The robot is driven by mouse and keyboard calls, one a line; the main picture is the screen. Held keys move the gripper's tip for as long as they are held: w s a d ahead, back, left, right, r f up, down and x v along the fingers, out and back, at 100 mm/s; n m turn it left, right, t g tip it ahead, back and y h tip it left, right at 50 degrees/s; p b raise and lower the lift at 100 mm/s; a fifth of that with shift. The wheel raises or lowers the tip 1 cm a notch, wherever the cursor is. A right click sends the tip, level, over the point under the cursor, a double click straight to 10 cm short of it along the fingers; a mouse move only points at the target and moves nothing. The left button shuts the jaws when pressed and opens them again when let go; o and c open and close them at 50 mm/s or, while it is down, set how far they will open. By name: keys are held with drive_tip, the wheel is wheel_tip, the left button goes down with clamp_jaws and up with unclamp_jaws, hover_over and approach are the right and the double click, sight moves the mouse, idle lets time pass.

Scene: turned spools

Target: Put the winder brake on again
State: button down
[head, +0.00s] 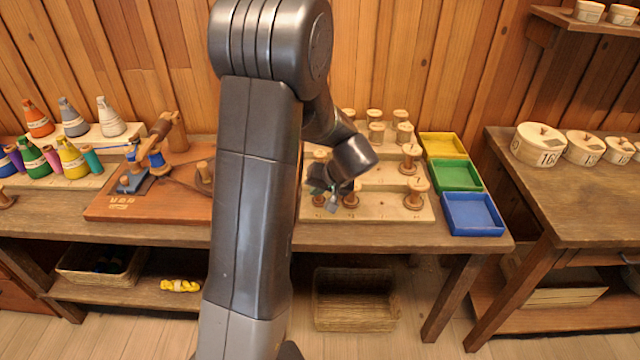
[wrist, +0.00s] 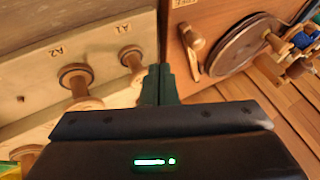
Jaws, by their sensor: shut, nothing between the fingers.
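The winder stands on a reddish-brown board (head: 150,207) left of my arm in the head view. I cannot tell whether the lever touches the disc. My gripper (head: 331,200) is over the pale spool rack; its dark green fingers (wrist: 158,86) are shut and empty, near the gap between rack and winder board.
The pale rack (head: 390,208) holds several wooden spools, including one at A2 (wrist: 76,80) and one at A1 (wrist: 131,58), close to my fingers. Yellow (head: 442,146), green (head: 456,175) and blue (head: 473,213) trays stand to its right. Coloured thread cones (head: 73,158) stand at the far left.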

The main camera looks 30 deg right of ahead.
drive_tip(key=x, duration=0.4)
drive_tip(key=shift+w+a+f+p, duration=0.1)
drive_tip(key=shift+w+f+p, duration=0.1)
drive_tip(key=shift+f+p, duration=0.15)
drive_tip(key=w+a+p, duration=0.1)
drive_tip(key=w+a, duration=0.1)
drive_tip(key=shift+a, duration=0.35)
drive_tip(key=shift+w+a+f, duration=0.1)
drive_tip(key=shift+w+a, duration=0.1)
drive_tip(key=shift+w, duration=0.05)
drive_tip(key=shift+a+f, duration=0.1)
drive_tip(key=shift+a, duration=0.2)
drive_tip(key=a+m, duration=0.1)
drive_tip(key=a, duration=0.1)
drive_tip(key=w+a+m+h+b, duration=0.1)
drive_tip(key=a, duration=0.2)
drive_tip(key=w+a+m+h+b, duration=0.1)
drive_tip(key=a, duration=0.1)
drive_tip(key=shift+w+a, duration=0.1)
drive_tip(key=shift+a, duration=0.15)
drive_tip(key=shift+w+a, duration=0.1)
drive_tip(key=shift+a, duration=0.35)
drive_tip(key=shift+b, duration=0.3)
